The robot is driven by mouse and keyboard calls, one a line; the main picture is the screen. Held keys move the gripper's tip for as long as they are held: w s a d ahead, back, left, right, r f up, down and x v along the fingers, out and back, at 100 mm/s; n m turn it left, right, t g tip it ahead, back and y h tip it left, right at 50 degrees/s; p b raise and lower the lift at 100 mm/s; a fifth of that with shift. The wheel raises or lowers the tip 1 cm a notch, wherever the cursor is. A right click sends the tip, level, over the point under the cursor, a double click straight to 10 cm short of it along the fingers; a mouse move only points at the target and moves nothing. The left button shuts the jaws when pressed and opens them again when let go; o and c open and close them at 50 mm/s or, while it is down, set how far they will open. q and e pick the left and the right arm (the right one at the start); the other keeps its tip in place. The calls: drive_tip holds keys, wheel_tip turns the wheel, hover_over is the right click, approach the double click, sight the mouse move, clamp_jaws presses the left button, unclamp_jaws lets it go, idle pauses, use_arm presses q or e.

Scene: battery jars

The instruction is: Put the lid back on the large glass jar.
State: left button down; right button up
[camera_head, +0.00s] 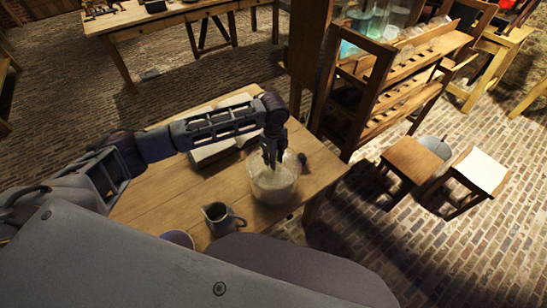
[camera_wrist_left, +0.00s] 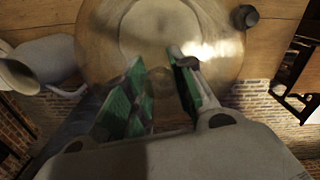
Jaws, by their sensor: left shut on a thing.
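The large glass jar (camera_head: 275,187) stands upright on the wooden table, near its right end. It is clear, wide and round. My left gripper (camera_head: 271,158) is right over its top, pointing down. In the left wrist view the fingers of the gripper (camera_wrist_left: 168,85), with green pads, are shut on a small brownish thing, likely the lid's knob. The round glass (camera_wrist_left: 110,45) fills the view beyond them. I cannot tell the lid's rim from the jar's mouth, nor whether they touch. My right gripper is not in view.
A metal jug (camera_head: 222,219) stands left of the jar; it also shows in the left wrist view (camera_wrist_left: 45,62). A small dark object (camera_wrist_left: 245,17) is close to the jar. A wooden rack (camera_head: 390,85) stands beyond the table.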

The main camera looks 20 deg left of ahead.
use_arm(q)
drive_tip(key=shift+p, duration=0.4)
idle(0.7)
drive_tip(key=c, duration=1.1)
unclamp_jaws()
drive_tip(key=shift+o, duration=0.2)
drive_tip(key=o, duration=0.4)
drive_tip(key=shift+o, duration=0.2)
drive_tip(key=shift+r, duration=0.1)
drive_tip(key=shift+r+p, duration=1.2)
drive_tip(key=shift+p, duration=0.05)
drive_tip(key=shift+r, duration=2.2)
